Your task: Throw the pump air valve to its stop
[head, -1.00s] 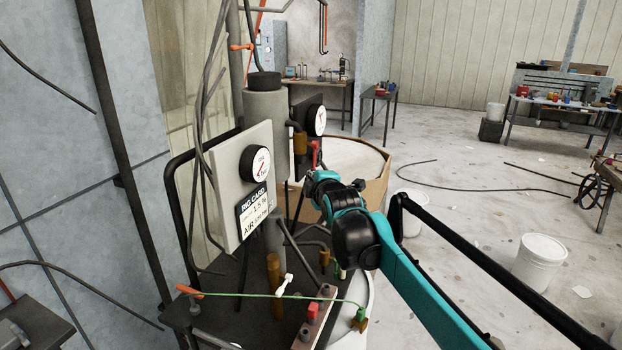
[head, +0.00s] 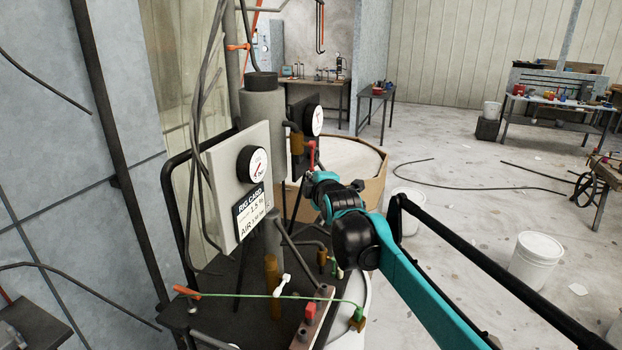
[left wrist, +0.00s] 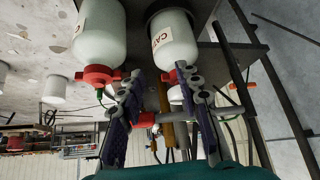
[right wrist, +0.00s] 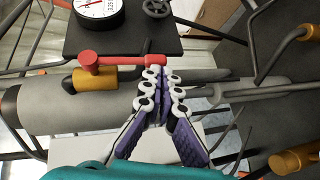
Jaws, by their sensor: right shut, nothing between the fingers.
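The pump air valve has a brass body (right wrist: 95,79) and a red lever (right wrist: 130,60), seen in the right wrist view. The lever lies across the picture and is also visible in the head view (head: 311,155), below the black-backed gauge. My right gripper (right wrist: 162,73) is shut and empty. Its fingertips are right at the lever's free end, close to or touching it; I cannot tell which. In the head view my right arm's wrist partly hides this spot. My left gripper (left wrist: 160,88) shows in the left wrist view with its fingers apart.
A gauge (right wrist: 98,8) and a black plate (right wrist: 122,38) lie beside the valve. A white rig card panel (head: 240,170) stands left of it, with pipes around. White bottles (left wrist: 98,40) with red fittings are close to my left gripper.

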